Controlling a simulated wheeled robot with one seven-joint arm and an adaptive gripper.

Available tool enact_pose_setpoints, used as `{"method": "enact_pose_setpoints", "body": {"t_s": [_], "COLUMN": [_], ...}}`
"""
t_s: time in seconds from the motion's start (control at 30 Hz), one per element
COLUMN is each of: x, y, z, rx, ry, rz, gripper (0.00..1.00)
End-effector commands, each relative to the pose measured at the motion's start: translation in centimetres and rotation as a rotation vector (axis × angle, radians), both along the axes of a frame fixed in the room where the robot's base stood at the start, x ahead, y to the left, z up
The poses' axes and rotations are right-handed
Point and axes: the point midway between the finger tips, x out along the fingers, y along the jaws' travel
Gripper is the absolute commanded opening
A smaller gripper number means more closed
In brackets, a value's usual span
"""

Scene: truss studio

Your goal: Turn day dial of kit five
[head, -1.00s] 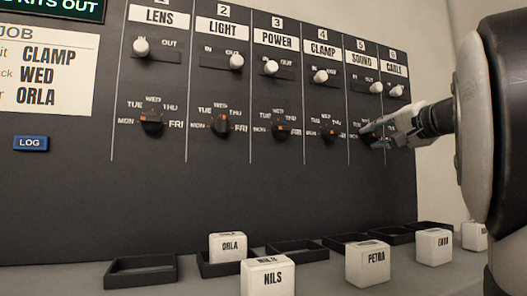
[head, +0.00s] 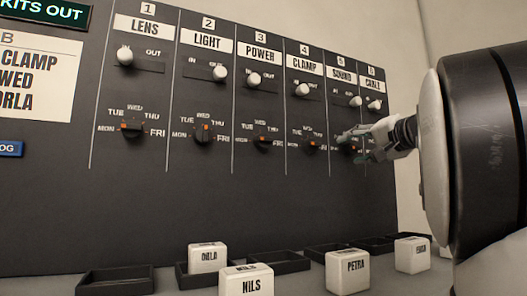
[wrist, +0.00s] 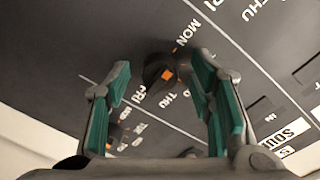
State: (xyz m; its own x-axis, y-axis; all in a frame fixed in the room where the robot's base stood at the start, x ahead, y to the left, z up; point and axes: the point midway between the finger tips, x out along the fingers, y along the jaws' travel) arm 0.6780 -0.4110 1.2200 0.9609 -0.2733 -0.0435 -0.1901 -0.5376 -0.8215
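The day dial of kit five, a black knob with an orange mark, sits in the SOUND column (head: 343,76). In the head view my gripper (head: 358,144) is at this dial and partly hides it. In the wrist view the dial (wrist: 157,70) lies between the fingertips of my gripper (wrist: 163,70), with its orange mark toward the lower right. The two teal-padded fingers are spread, with visible gaps to the knob. MON, THU and FRI show around it; other day words are hidden by a finger, so I cannot tell the set day.
The CLAMP dial (head: 310,143) is close on the left. The CABLE dial (wrist: 115,134) is close by in the wrist view. White slider knobs such as SOUND's (head: 355,102) sit above. Name blocks such as PETRA (head: 348,272) and black trays (head: 115,282) stand on the ledge below.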

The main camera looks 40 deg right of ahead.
Motion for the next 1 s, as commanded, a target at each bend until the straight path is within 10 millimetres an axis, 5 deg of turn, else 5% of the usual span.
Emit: {"method": "enact_pose_setpoints", "body": {"t_s": [0.33, 0.8, 1.0], "x": [-1.3, -9.6, -11.3], "y": [0.3, 2.7, 3.2], "z": [0.2, 0.5, 0.5], "rx": [-0.001, 0.000, 0.000], "ry": [-0.002, -0.001, -0.001], "rz": [-0.003, -0.002, -0.001], "gripper": [0.49, 0.49, 0.49]}}
